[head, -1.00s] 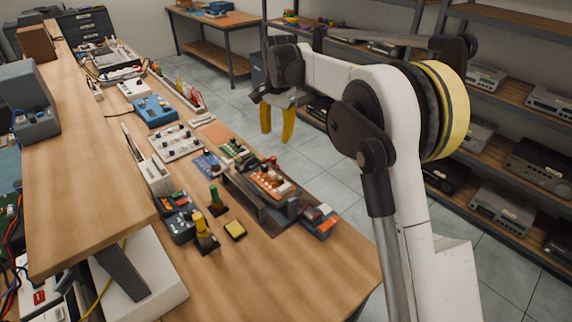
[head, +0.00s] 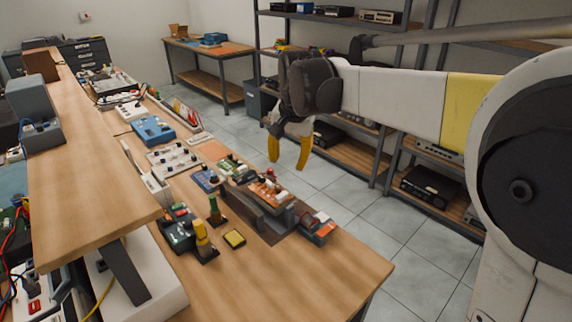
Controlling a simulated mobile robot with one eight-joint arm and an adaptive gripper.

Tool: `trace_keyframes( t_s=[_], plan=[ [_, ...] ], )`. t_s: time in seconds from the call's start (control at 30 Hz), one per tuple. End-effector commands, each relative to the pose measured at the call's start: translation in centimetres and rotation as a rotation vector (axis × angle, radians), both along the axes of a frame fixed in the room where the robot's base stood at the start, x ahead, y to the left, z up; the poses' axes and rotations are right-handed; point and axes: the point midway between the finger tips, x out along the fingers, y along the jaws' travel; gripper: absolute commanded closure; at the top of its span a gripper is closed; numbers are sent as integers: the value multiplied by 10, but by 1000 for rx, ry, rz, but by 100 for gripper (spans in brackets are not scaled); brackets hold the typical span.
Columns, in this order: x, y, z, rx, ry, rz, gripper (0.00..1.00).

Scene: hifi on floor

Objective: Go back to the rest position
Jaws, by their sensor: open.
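My gripper (head: 288,151) has two yellow fingers that point down and stand apart, with nothing between them. In the head view it hangs beyond the far right edge of the workbench (head: 290,275), over the tiled floor in the picture. My white arm with its yellow band reaches in from the right, roughly level, and its large dark joint fills the right edge. No object is held.
On the bench stand a holder with orange and green boards (head: 265,200), screwdrivers with yellow handles (head: 202,240), a blue box (head: 152,130) and a raised shelf (head: 90,180). Metal racks with hi-fi units (head: 430,187) stand behind my arm. The bench's front right corner is clear.

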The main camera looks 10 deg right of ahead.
Motion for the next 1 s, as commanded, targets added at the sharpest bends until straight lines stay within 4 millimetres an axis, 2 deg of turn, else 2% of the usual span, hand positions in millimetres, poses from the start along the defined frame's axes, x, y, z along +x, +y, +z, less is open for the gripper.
trace_keyframes(
  t_s=[0.37,0.47,0.57,0.77,0.9,1.0],
  plan=[
    [-2,-1,1,-1,-4,4,57],
    [-13,-5,4,-6,-17,18,57],
    [-40,-14,11,-19,-49,55,57],
    [-125,-41,13,-75,-156,176,57],
    [-184,-55,-3,-128,-231,261,57],
    [-219,-63,-21,-169,-278,315,57]
  ],
)
